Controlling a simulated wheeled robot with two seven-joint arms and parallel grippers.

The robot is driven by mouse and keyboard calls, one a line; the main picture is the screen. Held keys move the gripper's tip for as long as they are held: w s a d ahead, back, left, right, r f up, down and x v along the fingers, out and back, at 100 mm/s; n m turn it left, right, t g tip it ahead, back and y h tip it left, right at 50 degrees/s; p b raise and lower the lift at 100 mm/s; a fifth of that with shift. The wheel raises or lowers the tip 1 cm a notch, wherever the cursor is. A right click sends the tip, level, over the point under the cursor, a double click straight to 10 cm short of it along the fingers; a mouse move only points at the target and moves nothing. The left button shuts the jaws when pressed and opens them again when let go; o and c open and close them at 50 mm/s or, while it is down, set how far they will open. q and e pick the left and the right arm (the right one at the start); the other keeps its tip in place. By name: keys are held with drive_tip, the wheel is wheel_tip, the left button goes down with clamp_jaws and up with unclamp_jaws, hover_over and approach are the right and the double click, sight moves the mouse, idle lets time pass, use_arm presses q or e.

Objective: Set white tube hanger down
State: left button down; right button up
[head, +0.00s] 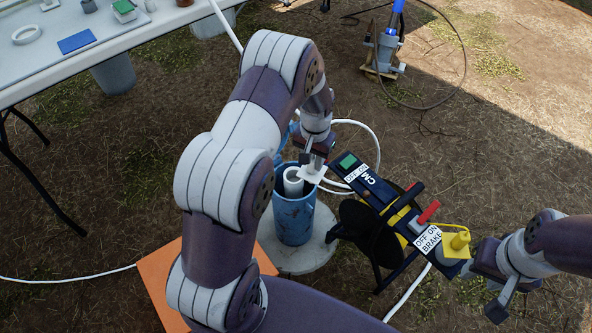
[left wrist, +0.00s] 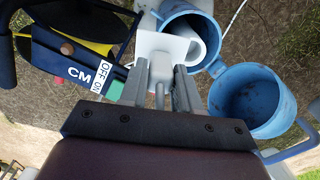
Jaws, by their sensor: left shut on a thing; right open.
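The white tube hanger (head: 312,174) is a small white plate at the mouth of the blue well casing (head: 293,218). My left gripper (head: 314,163) is shut on it. In the left wrist view the hanger (left wrist: 176,46) sits between the fingers (left wrist: 160,88), its plate overlapping the casing rim (left wrist: 180,9). A white inner pipe (head: 292,183) stands inside the casing. Whether the hanger touches the rim or pipe, I cannot tell. My right gripper (head: 485,288) is open and empty, beside the yellow plug on the reel.
A cable reel (head: 374,222) with a CM panel stands close right of the casing. The opened blue cap (left wrist: 250,101) is beside the casing. A round pad (head: 318,250) surrounds its base. A white table (head: 68,73) is at upper left; a blue-topped device (head: 388,50) stands behind.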

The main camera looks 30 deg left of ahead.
use_arm(q)
drive_tip(key=w+a+f+b, duration=0.2)
drive_tip(key=a+f+b, duration=0.1)
drive_tip(key=a+f, duration=0.4)
drive_tip(key=shift+f, duration=0.75)
use_arm(e)
wheel_tip(320, 180, down, 4)
drive_tip(key=shift+w+f, duration=0.1)
drive_tip(key=shift+f, duration=0.15)
use_arm(q)
drive_tip(key=shift+d, duration=0.1)
drive_tip(key=shift+f+b, duration=0.1)
drive_tip(key=shift+b, duration=0.2)
drive_tip(key=c, duration=0.8)
unclamp_jaws()
